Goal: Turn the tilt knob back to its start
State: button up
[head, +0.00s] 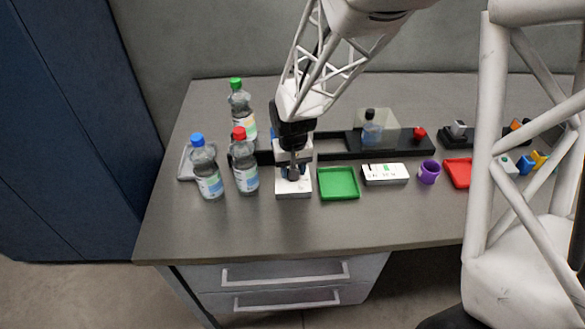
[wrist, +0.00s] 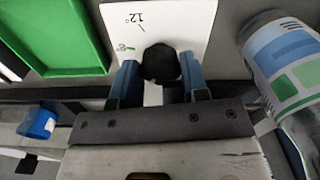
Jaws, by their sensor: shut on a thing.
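The tilt knob (wrist: 160,64) is a dark round knob on a white plate (wrist: 192,16) with angle marks; a "12°" mark and a green mark show beside it in the wrist view. My gripper (wrist: 158,80) is shut on the knob, one blue-grey finger on each side of it. In the head view my gripper (head: 293,172) points down at the white unit (head: 294,190) and hides the knob there. The knob's pointer cannot be made out clearly.
Bottles with blue (head: 206,167), red (head: 243,162) and green (head: 240,108) caps stand left of my gripper. A green tray (head: 339,184), a white display box (head: 385,174), a purple cup (head: 429,172) and a red tray (head: 457,172) lie to the right. The front of the table (head: 380,222) is clear.

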jog(key=n, duration=0.3)
jog(key=shift+n, duration=2.2)
jog(key=o, duration=0.9)
jog(key=shift+r, duration=0.15)
jog(key=shift+r, duration=3.75)
jog(key=shift+d, duration=0.1)
